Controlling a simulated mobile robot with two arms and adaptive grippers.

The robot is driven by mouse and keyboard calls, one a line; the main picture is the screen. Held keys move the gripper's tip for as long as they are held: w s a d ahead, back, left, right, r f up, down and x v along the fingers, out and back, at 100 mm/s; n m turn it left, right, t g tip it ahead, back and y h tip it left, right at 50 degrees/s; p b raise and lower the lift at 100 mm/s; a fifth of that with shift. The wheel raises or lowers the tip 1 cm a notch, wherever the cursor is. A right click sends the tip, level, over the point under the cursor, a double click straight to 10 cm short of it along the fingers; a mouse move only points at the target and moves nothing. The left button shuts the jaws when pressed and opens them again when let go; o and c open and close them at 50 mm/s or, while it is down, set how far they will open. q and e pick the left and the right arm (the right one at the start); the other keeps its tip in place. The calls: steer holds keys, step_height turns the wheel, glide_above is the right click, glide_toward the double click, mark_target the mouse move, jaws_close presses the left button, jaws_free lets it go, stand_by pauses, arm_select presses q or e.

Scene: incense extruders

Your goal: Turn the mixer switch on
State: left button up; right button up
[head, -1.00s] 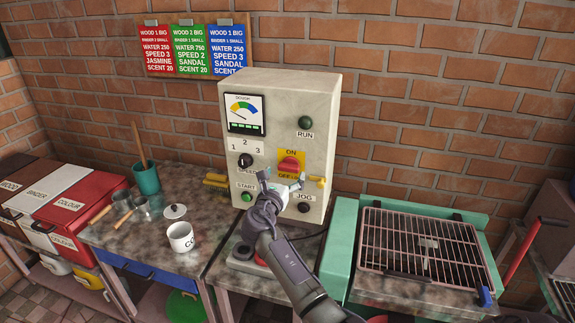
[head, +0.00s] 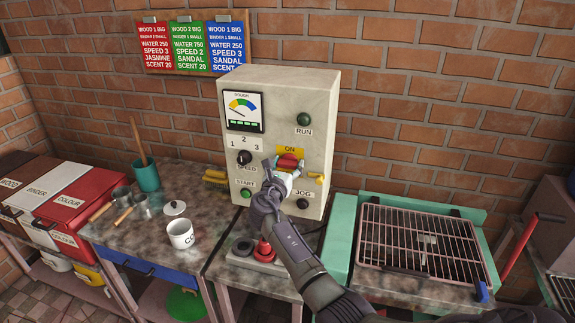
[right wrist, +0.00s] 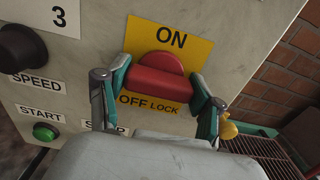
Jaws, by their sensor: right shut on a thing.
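The mixer switch (head: 288,161) is a red rotary knob on a yellow plate marked ON at the top and OFF LOCK below. It sits on the front of the beige control box (head: 318,100). In the right wrist view the red switch (right wrist: 160,72) lies between my right gripper's fingers (right wrist: 161,85), one on each side of its raised bar, which runs roughly level. My right gripper, also seen in the head view (head: 283,172), is shut on the switch and hides its lower part. My left gripper is not in view.
A black SPEED knob (head: 244,157), a green START button (head: 246,192), a RUN lamp (head: 304,119) and a black JOG button (head: 303,203) are nearby. A yellow padlock-like piece (right wrist: 228,129) hangs right of the switch. A cup (head: 181,234) stands left; a grill rack (head: 415,240) stands right.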

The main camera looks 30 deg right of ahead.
steer(key=shift+f, duration=0.1)
steer(key=m+b, duration=0.3)
steer(key=m, duration=0.1)
steer(key=shift+f+m+b, duration=0.15)
steer(key=shift+m+b, duration=0.25)
steer(key=m+b, duration=0.3)
steer(key=m, duration=0.1)
steer(key=shift+m+b, duration=0.3)
steer(key=m+b, duration=0.4)
steer(key=shift+f, duration=0.1)
steer(key=shift+m+b, duration=1.55)
steer(key=shift+m, duration=0.65)
steer(key=o, duration=1.1)
steer(key=shift+r, duration=0.2)
steer(key=shift+o, duration=0.2)
